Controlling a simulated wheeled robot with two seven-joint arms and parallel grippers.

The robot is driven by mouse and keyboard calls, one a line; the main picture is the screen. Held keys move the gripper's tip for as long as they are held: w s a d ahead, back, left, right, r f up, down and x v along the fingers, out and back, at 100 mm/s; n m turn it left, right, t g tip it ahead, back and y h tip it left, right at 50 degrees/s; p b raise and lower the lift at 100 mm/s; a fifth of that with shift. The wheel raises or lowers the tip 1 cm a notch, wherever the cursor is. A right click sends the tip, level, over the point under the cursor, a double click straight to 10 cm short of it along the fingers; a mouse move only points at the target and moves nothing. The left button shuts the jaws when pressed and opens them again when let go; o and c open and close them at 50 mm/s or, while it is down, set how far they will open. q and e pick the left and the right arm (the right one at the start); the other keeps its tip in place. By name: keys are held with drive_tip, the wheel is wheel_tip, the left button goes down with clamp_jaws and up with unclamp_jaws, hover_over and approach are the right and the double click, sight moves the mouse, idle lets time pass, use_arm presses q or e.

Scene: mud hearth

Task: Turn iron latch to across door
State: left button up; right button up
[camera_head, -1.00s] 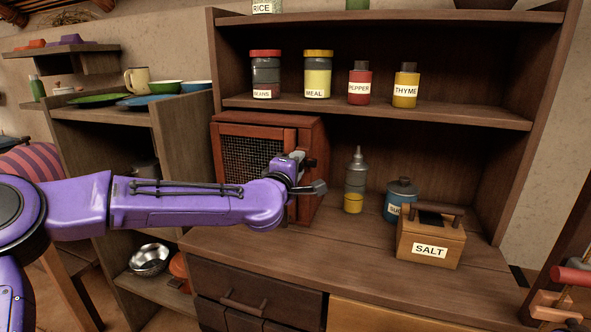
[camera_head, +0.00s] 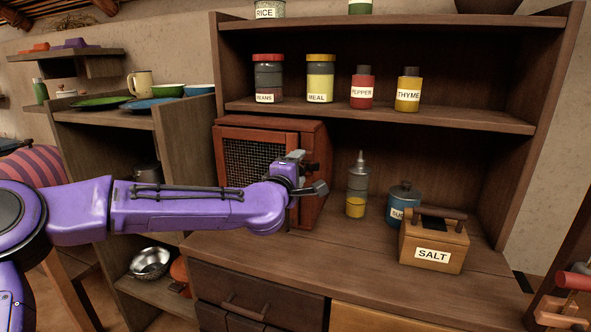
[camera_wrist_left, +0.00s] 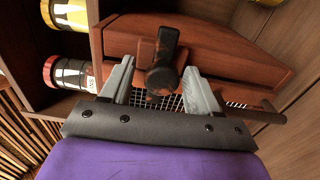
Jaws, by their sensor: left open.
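A red-brown wooden cabinet (camera_head: 317,145) with a wire-mesh door (camera_head: 245,165) stands on the counter. In the left wrist view, a dark iron latch (camera_wrist_left: 163,62) with a rounded knob end stands out from the cabinet's wood. My left gripper (camera_head: 308,174) is at the right edge of the door. In the left wrist view, the left gripper (camera_wrist_left: 160,70) is open, with one finger on each side of the latch. I cannot tell whether either finger touches it. In the head view, the gripper mostly hides the latch. My right gripper is not in view.
Right of the cabinet, a bottle (camera_head: 356,190), a blue jar (camera_head: 402,200) and a salt box (camera_head: 433,243) stand on the counter (camera_head: 330,260). Labelled jars, including beans (camera_head: 268,80), line the shelf above. The counter front is clear.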

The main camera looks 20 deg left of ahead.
use_arm(q)
drive_tip(key=shift+s, duration=0.1)
drive_tip(key=s+b, duration=0.1)
drive_tip(key=s, duration=0.9)
drive_tip(key=shift+s+a, duration=0.15)
drive_tip(key=shift+a, duration=0.05)
